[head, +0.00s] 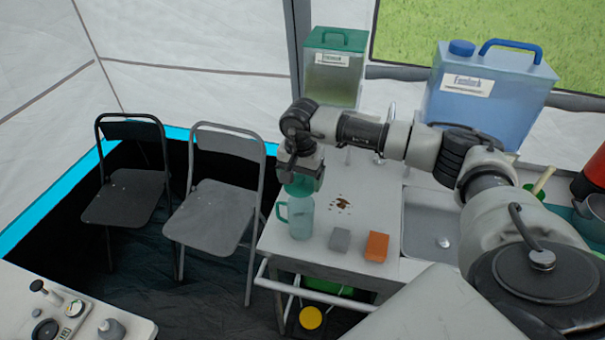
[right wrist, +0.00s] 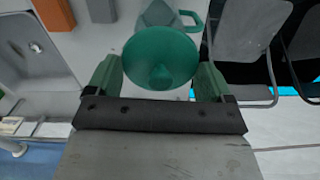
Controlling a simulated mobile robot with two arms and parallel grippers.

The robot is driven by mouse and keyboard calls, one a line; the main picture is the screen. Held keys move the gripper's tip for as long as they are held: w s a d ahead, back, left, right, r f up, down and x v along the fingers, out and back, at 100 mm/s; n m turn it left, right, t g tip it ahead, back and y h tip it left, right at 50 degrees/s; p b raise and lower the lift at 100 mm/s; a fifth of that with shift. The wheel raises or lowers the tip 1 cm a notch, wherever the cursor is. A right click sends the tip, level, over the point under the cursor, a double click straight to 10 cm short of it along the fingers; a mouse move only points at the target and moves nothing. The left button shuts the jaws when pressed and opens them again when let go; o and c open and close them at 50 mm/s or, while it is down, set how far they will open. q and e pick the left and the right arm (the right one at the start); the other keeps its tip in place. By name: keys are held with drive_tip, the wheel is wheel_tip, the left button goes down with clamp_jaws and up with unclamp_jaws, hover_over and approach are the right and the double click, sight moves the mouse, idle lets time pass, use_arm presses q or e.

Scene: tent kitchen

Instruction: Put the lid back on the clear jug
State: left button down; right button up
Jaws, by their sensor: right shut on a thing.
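The clear jug (head: 300,218) is a pale green see-through jug with a handle on its left side. It stands upright near the left end of the counter. It also shows in the right wrist view (right wrist: 160,14), partly hidden behind the lid. The round green lid (right wrist: 161,56) has a small knob and sits between the fingers of my right gripper (right wrist: 160,82), which is shut on it. In the head view the right gripper (head: 302,182) is above the jug, with the lid at its fingertips; I cannot tell whether lid and jug touch. My left gripper is not in view.
A grey block (head: 340,240) and an orange block (head: 376,247) lie right of the jug. A sink (head: 428,236) is further right. Large green-lidded (head: 333,72) and blue (head: 490,90) containers stand behind. Two folding chairs (head: 212,212) stand left of the counter.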

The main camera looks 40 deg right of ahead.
drive_tip(key=shift+s+f+b, duration=0.1)
drive_tip(key=shift+f+b, duration=0.5)
drive_tip(key=shift+f, duration=0.6)
drive_tip(key=shift+f+b, duration=1.4)
drive_tip(key=shift+f, duration=0.6)
drive_tip(key=shift+r+b, duration=0.1)
drive_tip(key=shift+b, duration=0.3)
drive_tip(key=shift+f+b, duration=0.2)
drive_tip(key=shift+b, duration=0.35)
idle(0.4)
drive_tip(key=o, duration=0.8)
drive_tip(key=shift+c, duration=0.2)
drive_tip(key=shift+r, duration=0.15)
